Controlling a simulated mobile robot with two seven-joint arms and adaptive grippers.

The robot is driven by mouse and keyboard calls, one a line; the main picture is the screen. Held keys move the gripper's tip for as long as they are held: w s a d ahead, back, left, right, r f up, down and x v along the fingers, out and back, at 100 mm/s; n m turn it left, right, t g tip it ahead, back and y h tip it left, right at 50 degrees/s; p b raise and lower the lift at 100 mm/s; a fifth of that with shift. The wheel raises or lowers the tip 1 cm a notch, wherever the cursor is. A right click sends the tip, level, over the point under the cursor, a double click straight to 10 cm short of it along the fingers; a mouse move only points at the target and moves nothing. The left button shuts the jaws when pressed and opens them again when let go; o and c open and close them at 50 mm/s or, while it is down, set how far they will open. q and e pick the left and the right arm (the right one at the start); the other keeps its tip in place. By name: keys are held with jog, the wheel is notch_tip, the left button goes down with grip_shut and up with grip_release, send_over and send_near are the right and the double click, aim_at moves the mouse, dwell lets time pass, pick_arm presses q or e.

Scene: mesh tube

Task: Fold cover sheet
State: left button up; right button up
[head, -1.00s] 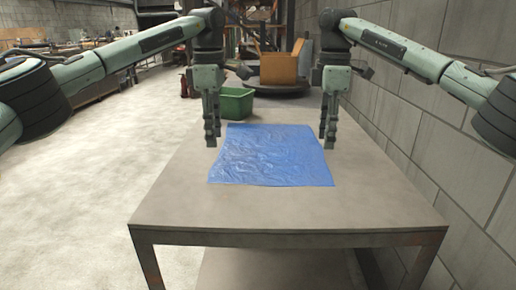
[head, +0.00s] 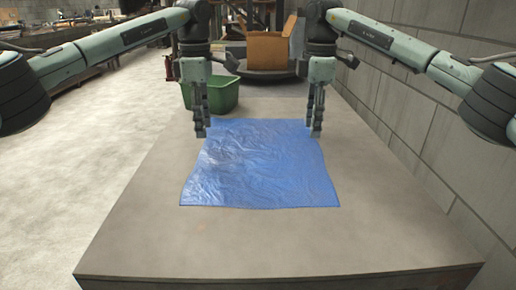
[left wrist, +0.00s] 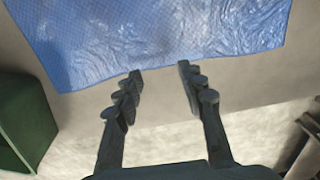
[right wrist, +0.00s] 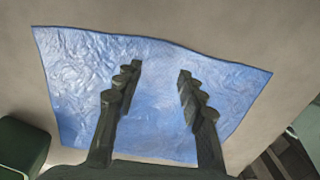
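A crinkled blue cover sheet (head: 260,165) lies flat and spread out on the table. My left gripper (head: 201,132) is open and empty by the sheet's far left corner. In the left wrist view the sheet (left wrist: 160,30) lies just past the open fingertips (left wrist: 161,70). My right gripper (head: 316,132) is open and empty by the far right corner. In the right wrist view its fingers (right wrist: 161,68) are spread over the sheet (right wrist: 150,85). Neither gripper visibly holds the sheet; the exact height of the fingertips above it is unclear.
The grey table (head: 130,235) has bare room on every side of the sheet. A green bin (head: 222,94) stands beyond the sheet, behind my left gripper. An orange-brown box (head: 270,50) stands farther back. A block wall (head: 440,135) runs along the right.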

aim_at(206, 151)
pick_arm(q)
jog(key=shift+f, duration=2.4)
pick_arm(e)
jog(key=shift+f, duration=2.45)
pick_arm(q)
jog(key=shift+f, duration=0.1)
jog(key=shift+f+b, duration=0.2)
jog(key=shift+b, duration=0.1)
pick_arm(e)
jog(key=shift+f, duration=0.25)
pick_arm(q)
jog(key=shift+r, duration=0.15)
jog(key=shift+c, duration=0.5)
pick_arm(e)
jog(key=shift+r, duration=0.15)
jog(key=shift+c, duration=0.5)
pick_arm(q)
jog(key=c, duration=0.7)
pick_arm(e)
jog(key=c, duration=0.7)
pick_arm(q)
grip_shut()
pick_arm(e)
grip_shut()
pick_arm(q)
jog(key=shift+f, duration=0.25)
pick_arm(e)
jog(key=shift+f, duration=0.2)
pick_arm(q)
jog(key=shift+r, duration=0.1)
